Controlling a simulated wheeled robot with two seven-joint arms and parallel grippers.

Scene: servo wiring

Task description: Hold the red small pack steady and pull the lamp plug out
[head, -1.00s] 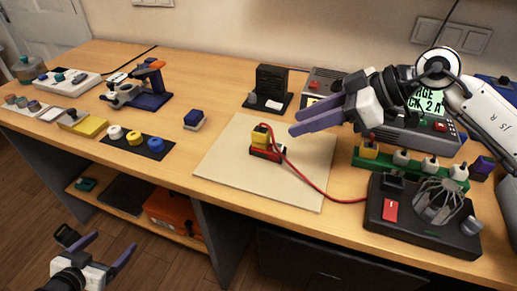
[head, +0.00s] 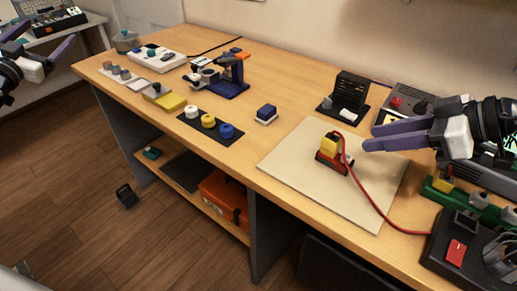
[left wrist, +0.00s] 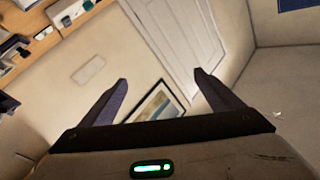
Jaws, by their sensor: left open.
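The red small pack (head: 326,164) sits on the pale board in the head view. A yellow plug (head: 330,146) stands in its top, and a red cable (head: 375,204) runs from it to the black lamp base (head: 438,254) at lower right. My right gripper (head: 368,136) is to the right of the pack and above the board, fingers apart and pointing left, apparently empty and not touching the pack. My left gripper (head: 42,38) is at the far upper left, off the table and far from the pack. The left wrist view shows its fingers (left wrist: 160,78) wide apart with nothing between them.
The pale board (head: 290,158) has free room left of the pack. A blue block (head: 266,114), a black mat (head: 210,125) with several knobs and a blue tool stand (head: 228,88) lie further left. A black holder (head: 345,95) stands behind; a green strip (head: 470,204) is at right.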

